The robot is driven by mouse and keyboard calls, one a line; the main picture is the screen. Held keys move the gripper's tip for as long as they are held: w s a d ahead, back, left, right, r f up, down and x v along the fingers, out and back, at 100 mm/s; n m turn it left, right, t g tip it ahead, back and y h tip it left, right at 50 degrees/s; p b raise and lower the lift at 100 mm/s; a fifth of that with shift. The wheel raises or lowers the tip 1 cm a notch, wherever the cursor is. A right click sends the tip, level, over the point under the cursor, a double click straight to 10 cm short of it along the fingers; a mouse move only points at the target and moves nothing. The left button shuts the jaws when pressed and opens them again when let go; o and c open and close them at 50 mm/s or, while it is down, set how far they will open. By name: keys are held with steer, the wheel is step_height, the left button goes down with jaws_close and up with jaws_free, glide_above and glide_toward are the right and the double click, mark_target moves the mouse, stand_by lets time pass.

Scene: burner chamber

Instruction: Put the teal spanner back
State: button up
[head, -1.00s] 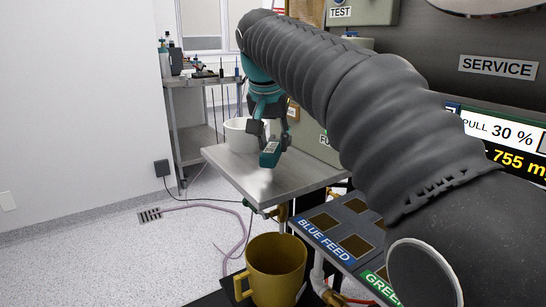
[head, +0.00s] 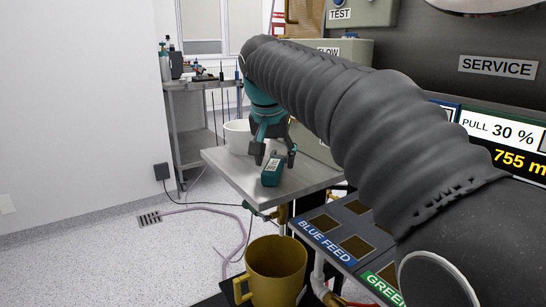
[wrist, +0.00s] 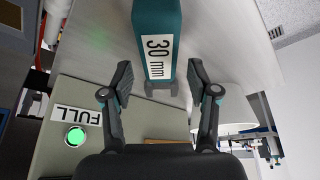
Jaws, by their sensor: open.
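The teal spanner (head: 271,173) lies on the grey metal shelf (head: 230,172) near its front part. In the wrist view the spanner (wrist: 157,42) shows a white "30 mm" label, and its grey forked end points toward my gripper. My gripper (head: 274,156) is open just behind and above the spanner. In the wrist view my gripper (wrist: 160,68) has its fingers spread on either side of the spanner's forked end, with a gap on both sides. The far underside of the spanner is hidden.
A box with a "FULL" label and green light (wrist: 75,136) sits close to my gripper. A yellow mug (head: 275,270) and the blue feed panel (head: 326,240) are nearer.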

steer(key=shift+r, duration=0.1)
steer(key=p+v, duration=0.2)
steer(key=v, duration=1)
